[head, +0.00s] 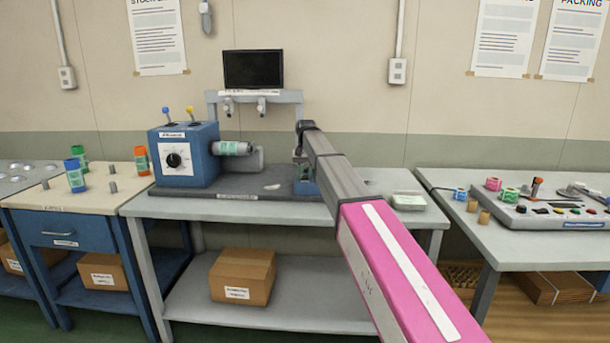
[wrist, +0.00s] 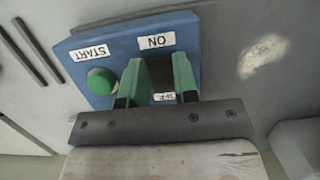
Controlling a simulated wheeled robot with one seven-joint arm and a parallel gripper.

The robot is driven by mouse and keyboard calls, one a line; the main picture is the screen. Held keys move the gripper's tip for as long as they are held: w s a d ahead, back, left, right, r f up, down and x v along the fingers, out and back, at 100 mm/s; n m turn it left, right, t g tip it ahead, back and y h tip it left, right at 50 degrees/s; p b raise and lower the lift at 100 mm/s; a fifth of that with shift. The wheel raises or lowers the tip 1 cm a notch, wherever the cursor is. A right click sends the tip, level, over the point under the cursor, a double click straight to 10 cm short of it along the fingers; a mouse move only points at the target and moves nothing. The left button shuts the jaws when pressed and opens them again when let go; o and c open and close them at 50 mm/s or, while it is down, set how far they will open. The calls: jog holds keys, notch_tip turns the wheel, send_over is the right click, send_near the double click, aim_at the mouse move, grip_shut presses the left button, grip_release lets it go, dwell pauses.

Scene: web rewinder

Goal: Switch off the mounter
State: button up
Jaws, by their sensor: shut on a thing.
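The mounter is a blue machine (head: 203,135) with a black dial, standing on a grey bench. A small blue control box (head: 303,187) sits at the right end of its dark base plate. In the wrist view the control box (wrist: 90,45) shows a green button (wrist: 101,81) labelled START, an ON label (wrist: 156,41) and a partly covered OFF label (wrist: 165,97). My gripper (wrist: 168,72) has its green fingers shut on a dark switch (wrist: 161,74) between those two labels. Which way the switch is set is hidden. In the head view my arm covers much of the box.
A roll (head: 232,148) sits on the mounter's shaft, with a monitor (head: 253,70) above. A clear tray (head: 408,200) lies to the right on the bench. Left and right tables hold coloured rolls, cores and a control panel (head: 552,213). A cardboard box (head: 242,276) stands on the lower shelf.

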dwell(0.3)
jog(key=o, duration=0.9)
jog(key=shift+r, duration=0.1)
